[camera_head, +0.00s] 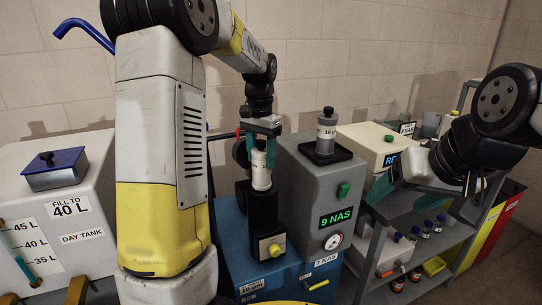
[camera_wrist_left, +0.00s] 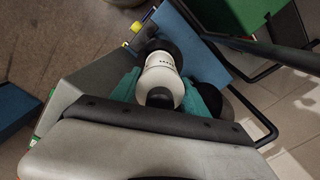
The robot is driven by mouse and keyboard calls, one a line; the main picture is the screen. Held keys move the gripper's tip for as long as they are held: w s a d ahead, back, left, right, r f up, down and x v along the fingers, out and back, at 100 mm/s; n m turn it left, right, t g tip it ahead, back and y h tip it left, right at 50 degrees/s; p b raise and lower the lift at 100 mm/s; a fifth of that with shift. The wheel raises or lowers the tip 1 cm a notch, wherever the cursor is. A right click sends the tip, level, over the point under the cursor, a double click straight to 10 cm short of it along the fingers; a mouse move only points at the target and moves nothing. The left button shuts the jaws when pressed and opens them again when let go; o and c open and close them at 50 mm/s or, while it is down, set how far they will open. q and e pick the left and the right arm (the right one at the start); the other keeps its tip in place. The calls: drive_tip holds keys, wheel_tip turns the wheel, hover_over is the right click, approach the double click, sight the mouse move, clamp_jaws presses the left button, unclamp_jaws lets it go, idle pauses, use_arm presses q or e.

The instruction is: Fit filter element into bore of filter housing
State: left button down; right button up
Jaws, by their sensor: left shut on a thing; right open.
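The filter element (camera_head: 261,172) is a white cylinder with a dark top knob, upright in the head view. It also shows in the left wrist view (camera_wrist_left: 161,73). My left gripper (camera_head: 262,150) is shut on its upper part, with teal fingers on both sides (camera_wrist_left: 160,95). The black filter housing (camera_head: 264,218) stands directly below, with a yellow knob on its front. The element's lower end meets the housing's top; I cannot tell whether it is inside the bore, which is hidden. My right gripper (camera_head: 470,190) is open and empty at the right.
A grey unit (camera_head: 308,190) marked 9 NAS, with a grey bottle (camera_head: 326,132) on top, stands right beside the housing. A white day tank (camera_head: 70,225) is at the left. A shelf with several small bottles (camera_head: 428,228) is at the right.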

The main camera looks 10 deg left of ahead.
sight(262, 178)
use_arm(q)
drive_tip(key=shift+f, duration=3.85)
drive_tip(key=shift+c, duration=2.4)
unclamp_jaws()
wheel_tip(262, 178, up, 7)
drive_tip(key=shift+r, duration=0.4)
